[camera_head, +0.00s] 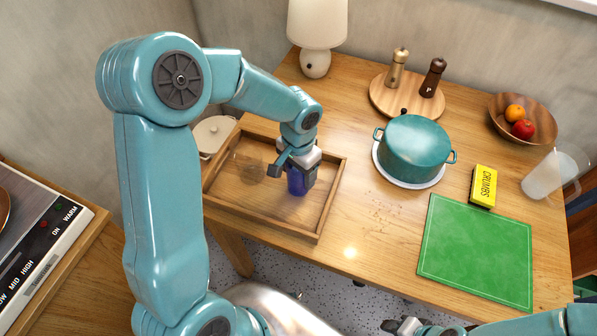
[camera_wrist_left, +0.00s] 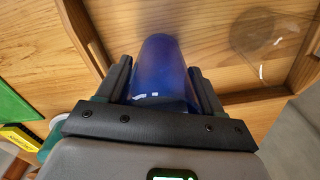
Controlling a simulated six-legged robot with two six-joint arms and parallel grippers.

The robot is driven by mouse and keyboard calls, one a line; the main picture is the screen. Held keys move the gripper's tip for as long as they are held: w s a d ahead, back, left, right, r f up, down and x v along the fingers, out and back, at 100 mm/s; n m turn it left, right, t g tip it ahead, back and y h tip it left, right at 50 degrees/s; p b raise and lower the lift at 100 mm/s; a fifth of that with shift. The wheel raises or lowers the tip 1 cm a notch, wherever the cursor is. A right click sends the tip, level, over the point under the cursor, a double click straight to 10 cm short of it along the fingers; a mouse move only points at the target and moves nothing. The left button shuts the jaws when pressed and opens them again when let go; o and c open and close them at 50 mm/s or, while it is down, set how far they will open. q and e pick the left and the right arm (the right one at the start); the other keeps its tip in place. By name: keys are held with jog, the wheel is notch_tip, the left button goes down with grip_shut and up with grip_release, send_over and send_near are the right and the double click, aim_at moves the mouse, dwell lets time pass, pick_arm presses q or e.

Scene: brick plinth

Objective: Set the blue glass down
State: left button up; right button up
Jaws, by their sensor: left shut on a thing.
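The blue glass (camera_head: 297,185) is held upright in my left gripper (camera_head: 295,172), within the outline of the wooden tray (camera_head: 335,195). I cannot tell whether its base touches the tray floor. In the left wrist view the blue glass (camera_wrist_left: 160,68) sits between the two dark fingers of my left gripper (camera_wrist_left: 160,85), with tray wood behind it. My right gripper (camera_head: 402,325) shows only in part at the bottom edge of the head view, away from the glass, and its jaws are unclear.
A clear glass (camera_head: 251,167) stands in the left part of the tray and shows in the wrist view (camera_wrist_left: 268,38). A teal pot (camera_head: 415,148), yellow box (camera_head: 483,185), green board (camera_head: 478,250) and frosted pitcher (camera_head: 548,176) lie right. A lamp (camera_head: 317,25) stands behind.

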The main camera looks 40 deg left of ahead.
pick_arm(q)
jog(key=shift+w+f, duration=0.15)
jog(key=shift+f, duration=0.35)
jog(key=shift+r, duration=0.1)
jog(key=shift+f, duration=0.2)
jog(key=o, duration=1.2)
jog(key=shift+r, duration=0.1)
jog(key=shift+r, duration=0.25)
notch_tip(320, 180, up, 12)
jog(key=shift+f+p, duration=0.15)
jog(key=shift+p, duration=0.15)
